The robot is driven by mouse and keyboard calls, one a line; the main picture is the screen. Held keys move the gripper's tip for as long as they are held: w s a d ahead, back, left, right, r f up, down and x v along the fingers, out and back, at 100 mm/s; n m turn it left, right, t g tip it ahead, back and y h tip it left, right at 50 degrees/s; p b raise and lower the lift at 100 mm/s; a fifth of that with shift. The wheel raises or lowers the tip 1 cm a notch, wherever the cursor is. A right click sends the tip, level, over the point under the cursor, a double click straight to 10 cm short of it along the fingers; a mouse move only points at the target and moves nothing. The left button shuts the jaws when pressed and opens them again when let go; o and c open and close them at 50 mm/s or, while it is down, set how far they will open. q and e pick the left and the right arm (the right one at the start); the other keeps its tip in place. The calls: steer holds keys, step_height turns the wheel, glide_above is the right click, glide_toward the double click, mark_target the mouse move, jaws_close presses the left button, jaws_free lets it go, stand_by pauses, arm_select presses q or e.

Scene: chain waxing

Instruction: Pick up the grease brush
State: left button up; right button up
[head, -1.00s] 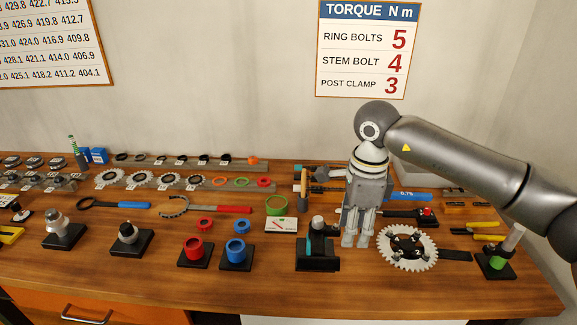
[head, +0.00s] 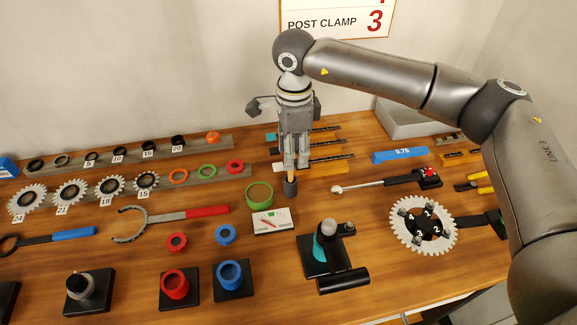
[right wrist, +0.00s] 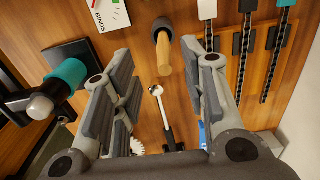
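What I take to be the grease brush is a wooden handle (head: 292,173) with a dark grey cylinder (head: 291,187) at its lower end, near the middle of the bench. In the right wrist view the handle (right wrist: 164,56) points toward the camera, with the dark cylinder (right wrist: 162,27) beyond it. I cannot tell whether the cylinder is the brush head or a holder. My right gripper (head: 292,164) points down just above it and partly hides the handle. In the right wrist view its fingers (right wrist: 160,78) are wide apart, on either side of the handle's line, not touching it. My left gripper is not in view.
A black stand with a teal part (head: 318,248) is in front. Chain strips (head: 325,160) lie behind, a ratchet-like tool (head: 375,184) and a chainring (head: 396,235) to the right.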

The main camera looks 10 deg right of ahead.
mark_target(291, 174)
steer(key=shift+f, duration=0.55)
steer(key=shift+w+f, duration=0.1)
steer(key=shift+f, duration=0.2)
steer(key=f+p, duration=0.1)
steer(key=f, duration=0.1)
steer(key=f+p, duration=0.2)
steer(key=shift+w+a+f, duration=0.1)
steer(key=shift+a+f, duration=0.1)
steer(key=shift+f, duration=0.4)
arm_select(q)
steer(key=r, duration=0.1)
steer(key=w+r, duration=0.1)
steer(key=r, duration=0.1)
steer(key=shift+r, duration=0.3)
arm_select(e)
steer(key=shift+w+f, duration=0.1)
steer(key=shift+f, duration=0.05)
steer(key=shift+c, duration=0.2)
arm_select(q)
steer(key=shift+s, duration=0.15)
arm_select(e)
jaws_close()
